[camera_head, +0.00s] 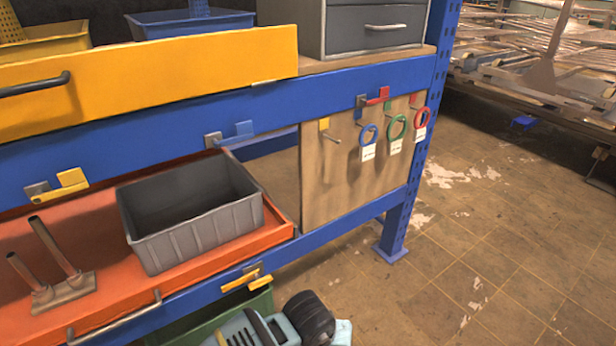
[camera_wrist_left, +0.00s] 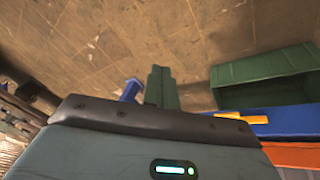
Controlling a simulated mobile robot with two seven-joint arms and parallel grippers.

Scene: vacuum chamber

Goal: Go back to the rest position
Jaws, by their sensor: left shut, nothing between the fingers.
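My left gripper shows in the left wrist view as two dark green fingers (camera_wrist_left: 160,72) pressed together. They are shut, with nothing between them, over the brown tiled floor and apart from the shelf. In the head view, teal and black parts of my arm show at the bottom edge, in front of the shelf's lower beam; I cannot make out the fingertips there. My right gripper is in neither view.
A blue shelf frame (camera_head: 415,130) holds an orange drawer (camera_head: 100,310) with a grey bin (camera_head: 190,215). A yellow drawer (camera_head: 150,80) is above. A green box (camera_wrist_left: 265,80) stands low beside my left gripper. Colored rings hang on a board (camera_head: 340,195). Open floor (camera_head: 470,240) lies right.

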